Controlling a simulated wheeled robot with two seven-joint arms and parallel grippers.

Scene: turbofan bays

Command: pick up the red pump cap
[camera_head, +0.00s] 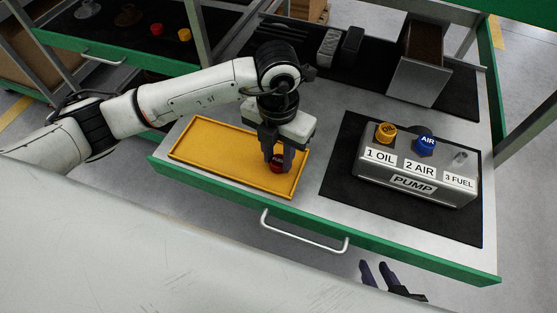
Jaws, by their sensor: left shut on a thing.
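The red pump cap (276,167) is at the right part of the yellow tray (205,153), between the fingers of my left gripper (277,158). The gripper points down and is shut on the cap, hiding part of it. I cannot tell whether the cap touches the tray floor. The grey pump (415,168) stands on a black mat to the right. It carries a yellow cap (385,132) at 1 OIL and a blue AIR cap (425,145) at 2 AIR. The 3 FUEL port (460,157) is bare. My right gripper (384,272) shows at the bottom edge, its two fingers apart, empty.
A grey bin (418,80) and dark blocks (350,47) stand at the back of the bench. The bench front has a green edge and a metal handle (303,238). A shelf at the upper left holds small red and yellow parts.

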